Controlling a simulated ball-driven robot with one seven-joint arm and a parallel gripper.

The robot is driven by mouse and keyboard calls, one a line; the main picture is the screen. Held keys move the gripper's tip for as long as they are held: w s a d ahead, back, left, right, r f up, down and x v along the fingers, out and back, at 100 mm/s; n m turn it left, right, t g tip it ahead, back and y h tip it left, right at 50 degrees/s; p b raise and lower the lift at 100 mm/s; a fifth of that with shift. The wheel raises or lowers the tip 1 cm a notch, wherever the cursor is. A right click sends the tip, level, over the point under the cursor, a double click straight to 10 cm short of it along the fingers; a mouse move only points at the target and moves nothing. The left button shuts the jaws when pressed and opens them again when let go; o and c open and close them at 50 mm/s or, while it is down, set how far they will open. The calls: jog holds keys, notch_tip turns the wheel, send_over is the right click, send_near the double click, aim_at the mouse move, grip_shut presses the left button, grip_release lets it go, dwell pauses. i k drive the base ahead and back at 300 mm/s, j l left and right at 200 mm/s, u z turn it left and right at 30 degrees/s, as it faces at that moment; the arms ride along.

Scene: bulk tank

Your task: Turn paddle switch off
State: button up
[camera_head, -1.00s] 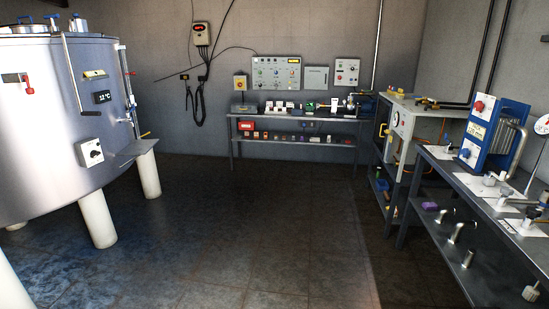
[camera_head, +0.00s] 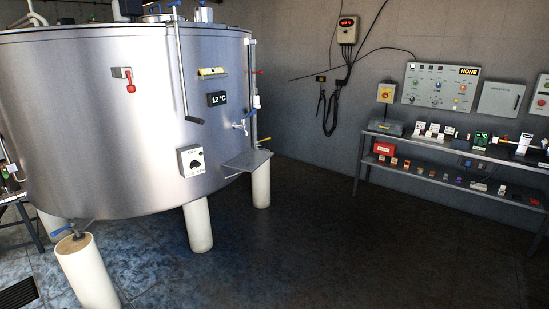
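The large steel tank (camera_head: 70,120) fills the left of the head view. A pale box with a black rotary knob (camera_head: 195,159) is mounted low on its right side; its lettering is too small to read. A red-handled lever switch (camera_head: 129,80) on a small pale plate sits higher on the tank wall. I cannot tell for sure which of these two is the paddle switch, nor its setting. My gripper is not in view.
A display (camera_head: 217,98) reads 12 °C on the tank. A steel shelf (camera_head: 248,163) juts out at its lower right. White legs (camera_head: 197,227) stand under it. A bench (camera_head: 455,153) with small items and a wall panel (camera_head: 440,86) are at the right. The middle floor is clear.

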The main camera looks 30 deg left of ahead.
aim_at(194, 164)
jog(key=i+u, duration=0.45)
jog(key=i+l+u, duration=0.25)
jog(key=i+u, duration=0.2)
jog(key=i, duration=0.25)
jog(key=i+u, duration=0.35)
jog(key=i+l+u, duration=0.1)
jog(key=i+u, duration=0.15)
jog(key=u, duration=0.15)
jog(key=i+l, duration=0.15)
jog(key=l, duration=0.15)
jog(key=i+l+u, duration=0.1)
jog(key=i+l, duration=0.2)
jog(key=l, duration=0.25)
jog(key=u, duration=0.05)
